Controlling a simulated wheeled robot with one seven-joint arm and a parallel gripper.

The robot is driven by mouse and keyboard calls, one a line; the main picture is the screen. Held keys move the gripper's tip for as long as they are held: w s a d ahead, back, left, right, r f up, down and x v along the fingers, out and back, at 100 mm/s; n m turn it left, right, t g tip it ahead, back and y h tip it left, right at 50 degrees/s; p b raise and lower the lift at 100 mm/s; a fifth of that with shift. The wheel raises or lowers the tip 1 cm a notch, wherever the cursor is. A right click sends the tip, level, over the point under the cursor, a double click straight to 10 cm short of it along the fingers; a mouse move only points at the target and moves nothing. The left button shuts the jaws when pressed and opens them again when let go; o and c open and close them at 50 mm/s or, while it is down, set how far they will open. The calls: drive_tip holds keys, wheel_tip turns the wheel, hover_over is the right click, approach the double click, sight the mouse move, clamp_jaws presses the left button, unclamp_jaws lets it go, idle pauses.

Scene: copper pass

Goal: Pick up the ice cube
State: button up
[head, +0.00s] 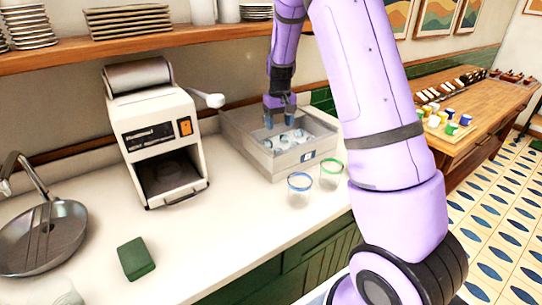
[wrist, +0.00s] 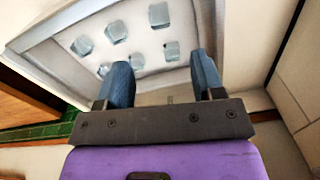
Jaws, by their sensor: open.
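Several pale, clear ice cubes sit apart from each other in a light grey open bin (head: 285,160) on the counter. In the wrist view the cubes lie on the bin's pale floor; one ice cube (wrist: 159,15) is at the far side and another ice cube (wrist: 137,61) is near the left finger. My gripper (head: 280,122) reaches down over the bin's back left part. In the wrist view my gripper (wrist: 160,85) has its two blue fingers spread, with nothing held between them. The exact height of the fingertips over the cubes is hard to tell.
Two clear cups, one blue-rimmed (head: 299,188) and one green-rimmed (head: 331,173), stand in front of the bin. A white machine (head: 150,135) with a side handle stands left of it. A green sponge (head: 136,258) and a pan (head: 45,240) are further left. A shelf runs above.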

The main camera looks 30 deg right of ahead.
sight(278, 149)
wheel_tip(278, 149, down, 11)
drive_tip(key=shift+w+f, duration=0.15)
drive_tip(key=c, duration=1)
